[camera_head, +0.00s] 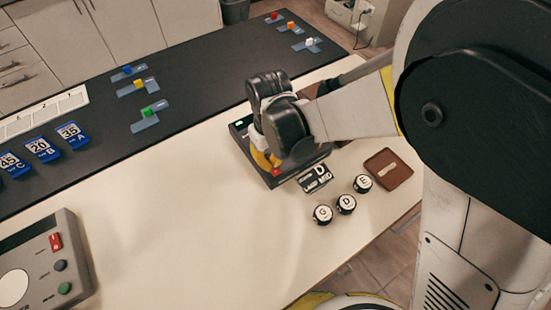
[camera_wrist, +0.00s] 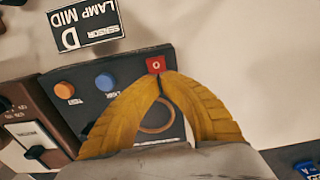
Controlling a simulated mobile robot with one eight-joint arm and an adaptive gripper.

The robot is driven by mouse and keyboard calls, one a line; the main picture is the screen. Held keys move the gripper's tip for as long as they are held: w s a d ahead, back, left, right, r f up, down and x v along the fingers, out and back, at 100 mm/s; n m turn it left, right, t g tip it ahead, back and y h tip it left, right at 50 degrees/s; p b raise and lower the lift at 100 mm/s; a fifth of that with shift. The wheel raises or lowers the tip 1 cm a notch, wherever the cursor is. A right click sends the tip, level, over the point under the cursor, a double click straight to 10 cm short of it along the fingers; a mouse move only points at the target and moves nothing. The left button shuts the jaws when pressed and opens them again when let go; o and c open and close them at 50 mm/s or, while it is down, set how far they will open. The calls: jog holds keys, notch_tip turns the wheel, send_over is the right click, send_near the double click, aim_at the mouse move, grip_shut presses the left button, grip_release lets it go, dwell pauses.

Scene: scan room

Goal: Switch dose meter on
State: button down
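A dark panel (camera_wrist: 122,68) lies under my gripper in the wrist view. It carries a red switch marked O (camera_wrist: 156,65), a blue button (camera_wrist: 105,82), an orange button (camera_wrist: 64,90) and a round ring, partly covered by the fingers. In the head view the panel (camera_head: 238,128) is mostly hidden by my wrist. My gripper (camera_wrist: 163,77) has its yellow fingertips together, right at the red switch; contact cannot be told. A grey device (camera_head: 38,262) with a red switch (camera_head: 56,242) stands at the lower left. No label readable here says which is the dose meter.
A card reading SENSOR D LAMP MID (camera_head: 315,178), several black lettered knobs (camera_head: 346,204) and a brown tray (camera_head: 388,169) lie right of the panel. A brown unit (camera_wrist: 45,115) adjoins it. The table's middle is clear.

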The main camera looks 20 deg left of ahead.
jog(key=shift+r+p, duration=2.45)
jog(key=shift+r, duration=1.1)
jog(key=shift+d, duration=0.1)
jog(key=w+d+r+m+t+y, duration=0.1)
jog(key=w+d+r+m+t, duration=0.15)
jog(key=d+r, duration=0.6)
jog(key=s+d+r+m+t, duration=0.1)
jog(key=s+d+m, duration=0.1)
jog(key=d, duration=0.6)
jog(key=s+d+r+m+t+b, duration=0.1)
jog(key=s+d+r+m+t, duration=0.1)
jog(key=d, duration=0.6)
jog(key=s+d+r+m+t+h+b, duration=0.1)
jog(key=s+d+r+m, duration=0.1)
jog(key=d, duration=0.7)
jog(key=shift+s+r+m+t, duration=0.15)
jog(key=shift+m+t, duration=0.2)
jog(key=shift+m, duration=0.5)
